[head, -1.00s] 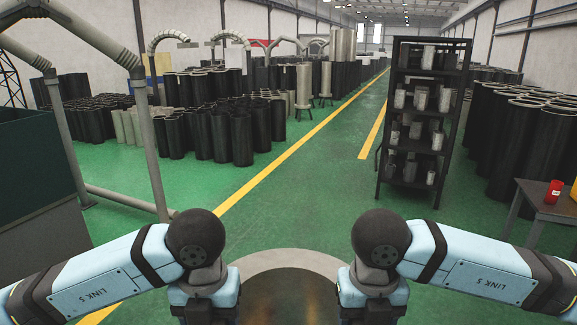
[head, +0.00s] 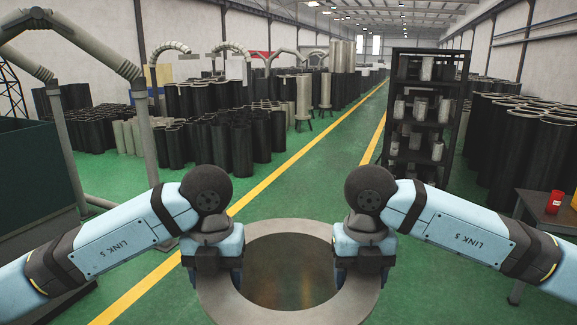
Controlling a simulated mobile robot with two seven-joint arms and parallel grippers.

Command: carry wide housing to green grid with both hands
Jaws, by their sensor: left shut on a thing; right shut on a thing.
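The wide housing (head: 290,227) is a large round piece with a broad grey flange and a dark brown round middle, at the bottom centre of the head view. My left gripper (head: 215,283) is at the left side of its flange, and my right gripper (head: 362,283) is at the right side. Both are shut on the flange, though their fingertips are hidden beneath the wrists. The housing's lower body is out of sight. I see no green grid in this view, only a green floor.
A black shelf rack (head: 427,120) with grey parts stands ahead right. Many dark cylinders (head: 225,140) stand ahead left. The green floor (head: 330,175) between is open.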

